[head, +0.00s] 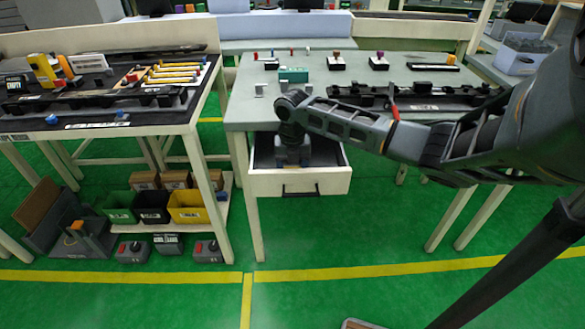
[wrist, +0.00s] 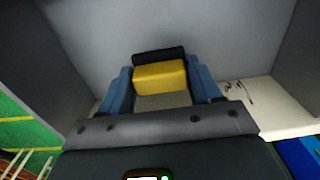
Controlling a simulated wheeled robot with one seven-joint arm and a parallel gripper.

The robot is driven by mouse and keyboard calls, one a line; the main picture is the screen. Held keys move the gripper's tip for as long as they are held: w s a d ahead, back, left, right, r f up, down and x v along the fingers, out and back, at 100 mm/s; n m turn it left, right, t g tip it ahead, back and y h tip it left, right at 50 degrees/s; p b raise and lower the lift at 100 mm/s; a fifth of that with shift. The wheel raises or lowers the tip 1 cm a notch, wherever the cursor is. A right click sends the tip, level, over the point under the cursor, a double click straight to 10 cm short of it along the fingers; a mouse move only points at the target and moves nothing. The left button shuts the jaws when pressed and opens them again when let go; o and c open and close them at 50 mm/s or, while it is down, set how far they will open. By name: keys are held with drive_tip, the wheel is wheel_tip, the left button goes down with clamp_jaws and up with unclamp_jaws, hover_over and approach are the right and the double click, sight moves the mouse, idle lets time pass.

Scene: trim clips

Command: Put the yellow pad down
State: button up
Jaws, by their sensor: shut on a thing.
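The yellow pad (wrist: 160,78) is a small block with a black strip (wrist: 158,55) along its far side, seen in the wrist view. My gripper (wrist: 160,85) is shut on the pad, with a blue finger on each side of it. In the head view my gripper (head: 293,155) points down into an open white drawer (head: 270,185) under the table. My arm and the drawer front hide the pad there. I cannot tell whether the pad touches the drawer floor.
The drawer walls stand close around my gripper. The table top (head: 240,110) above holds a teal block (head: 293,75), several small parts and a black rail (head: 420,97). A second table (head: 180,125) with tools stands to the left, with a yellow bin (head: 187,206) on its lower shelf.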

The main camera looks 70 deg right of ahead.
drive_tip(key=shift+f, duration=0.2)
drive_tip(key=o, duration=1.2)
drive_tip(key=shift+c, duration=0.2)
drive_tip(key=shift+r, duration=0.1)
